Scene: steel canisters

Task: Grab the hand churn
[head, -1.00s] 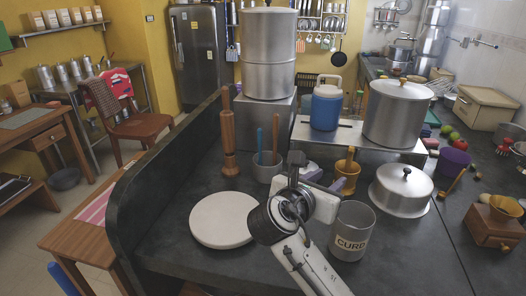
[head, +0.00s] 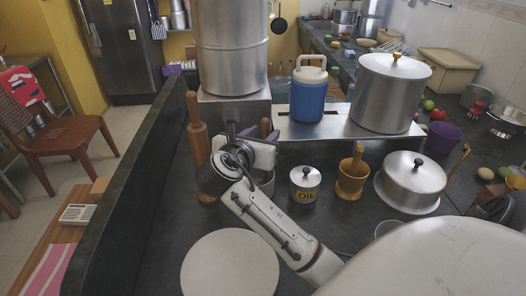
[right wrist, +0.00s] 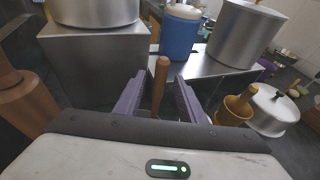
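A tall turned wooden tool (head: 197,138), with a thin handle and wider foot, stands upright on the dark counter. A grey cup (head: 267,187) holds a brown wooden handle (head: 265,126), partly hidden by my right arm. I cannot tell for certain which one is the hand churn. My right gripper (head: 232,118) is between them in the head view. In the right wrist view its purple fingers (right wrist: 160,88) are open, with a brown wooden handle (right wrist: 161,75) between them. The tall wooden tool (right wrist: 25,95) is at the left there. My left gripper is out of view.
A steel block with a large drum (head: 232,55) stands behind. A blue jug (head: 308,95) and steel pot (head: 388,92) stand on a raised shelf. An oil canister (head: 305,183), brass mortar (head: 352,178) and round white board (head: 230,265) are nearby.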

